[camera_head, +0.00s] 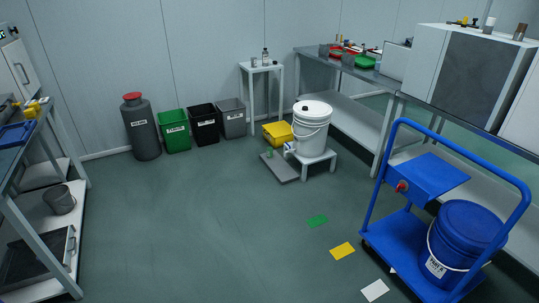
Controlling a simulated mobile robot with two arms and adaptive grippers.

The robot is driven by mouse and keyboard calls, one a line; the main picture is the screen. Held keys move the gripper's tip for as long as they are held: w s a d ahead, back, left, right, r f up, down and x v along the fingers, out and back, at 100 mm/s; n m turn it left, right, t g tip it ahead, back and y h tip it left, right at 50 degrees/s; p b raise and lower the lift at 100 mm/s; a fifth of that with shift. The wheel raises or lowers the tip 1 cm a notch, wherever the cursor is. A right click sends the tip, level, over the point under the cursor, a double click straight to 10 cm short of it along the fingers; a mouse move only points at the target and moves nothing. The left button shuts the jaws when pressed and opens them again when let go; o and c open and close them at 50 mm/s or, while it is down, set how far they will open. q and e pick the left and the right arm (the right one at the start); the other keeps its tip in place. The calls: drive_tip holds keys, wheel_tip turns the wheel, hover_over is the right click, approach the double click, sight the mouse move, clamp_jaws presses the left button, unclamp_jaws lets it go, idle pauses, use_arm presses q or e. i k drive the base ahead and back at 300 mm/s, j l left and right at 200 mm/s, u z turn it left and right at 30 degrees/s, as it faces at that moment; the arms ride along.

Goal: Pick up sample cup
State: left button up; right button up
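I cannot tell for sure which thing is the sample cup. A small grey cup-like container (254,62) stands on the small white side table at the back, beside a bottle (265,57). Grey cup-like containers (347,58) also stand on the right-hand bench. A small greenish item (269,153) sits on the low grey platform by the white bucket, too small to make out. Neither of my grippers is in view.
A white bucket (312,118) with a tap stands on a low stool. A blue cart (396,251) carrying a blue drum (463,240) stands at the right front. Bins (175,133) line the back wall. Shelving stands at the left. The middle floor is clear.

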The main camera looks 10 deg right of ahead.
sight(270, 153)
drive_tip(key=i+j+u, duration=0.3)
drive_tip(key=i, duration=0.95)
drive_tip(key=i+u, duration=0.3)
drive_tip(key=i, duration=0.9)
drive_tip(key=i+z, duration=0.1)
drive_tip(key=i, duration=0.6)
drive_tip(key=i+j+z, duration=0.15)
drive_tip(key=i, duration=0.55)
drive_tip(key=i+j+z, duration=0.1)
drive_tip(key=i, duration=0.6)
